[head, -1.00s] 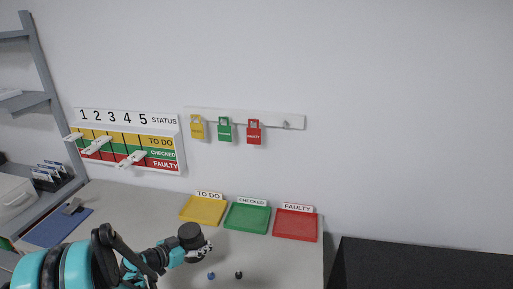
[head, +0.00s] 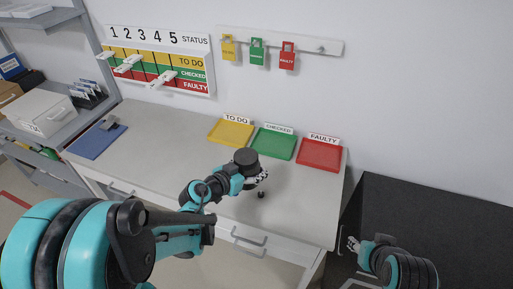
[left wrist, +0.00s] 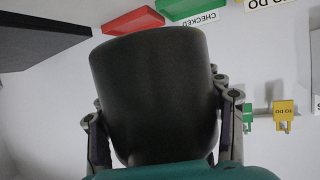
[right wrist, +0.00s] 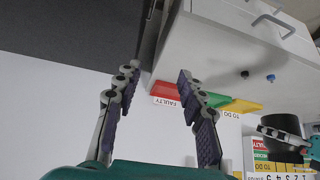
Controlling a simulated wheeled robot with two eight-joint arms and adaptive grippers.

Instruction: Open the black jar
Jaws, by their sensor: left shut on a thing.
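The black jar (head: 246,158) is a dark cylinder, held above the grey worktop in front of the yellow and green trays. My left gripper (head: 257,177) is shut on it. In the left wrist view the jar (left wrist: 155,95) fills the middle, with a finger on each side. It also shows at the right edge of the right wrist view (right wrist: 282,125). I cannot make out a lid seam. My right gripper (right wrist: 158,82) is open and empty. In the head view it (head: 352,244) is at the lower right, beyond the worktop's right edge and apart from the jar.
Yellow (head: 231,133), green (head: 274,144) and red (head: 319,155) trays line the back of the worktop. A small black knob-like piece (head: 261,195) lies near the jar; a small blue one (right wrist: 270,78) shows in the right wrist view. A black block (head: 430,220) stands at the right.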

